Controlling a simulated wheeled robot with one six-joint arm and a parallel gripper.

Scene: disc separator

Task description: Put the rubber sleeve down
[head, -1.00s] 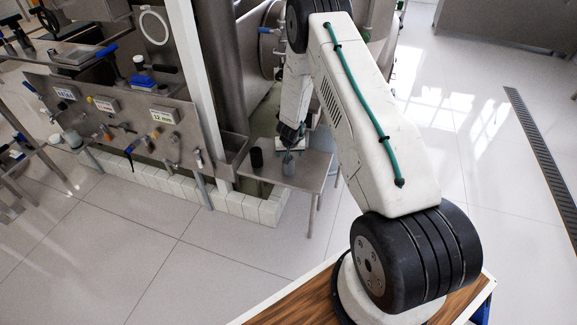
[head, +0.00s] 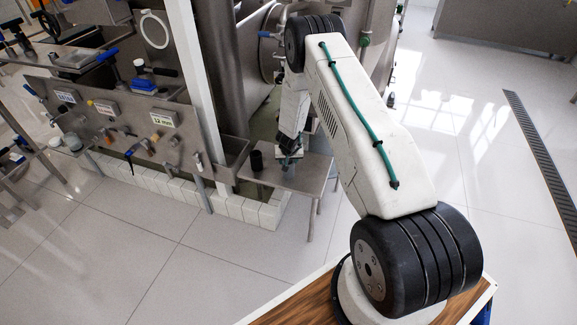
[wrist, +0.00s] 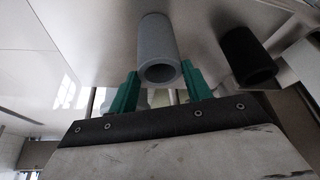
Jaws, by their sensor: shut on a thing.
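A grey hollow sleeve (wrist: 157,48) sits between the green fingers of my gripper (wrist: 160,82) in the wrist view, its open end facing the camera. My gripper is shut on it. In the head view my gripper (head: 289,158) is low over the small steel table (head: 305,176); the grey sleeve is not clear there. I cannot tell whether the sleeve touches the tabletop. A black hollow cylinder (head: 256,161) stands on the table to the left of my gripper; it also shows to the right of the grey sleeve in the wrist view (wrist: 246,56), apart from it.
A steel panel (head: 120,125) with labels and hanging parts stands left of the table, beside a white post (head: 190,80). Large steel machinery (head: 235,70) rises behind. A low white tiled kerb (head: 235,205) runs in front. The floor on the right is open, with a drain grating (head: 540,150).

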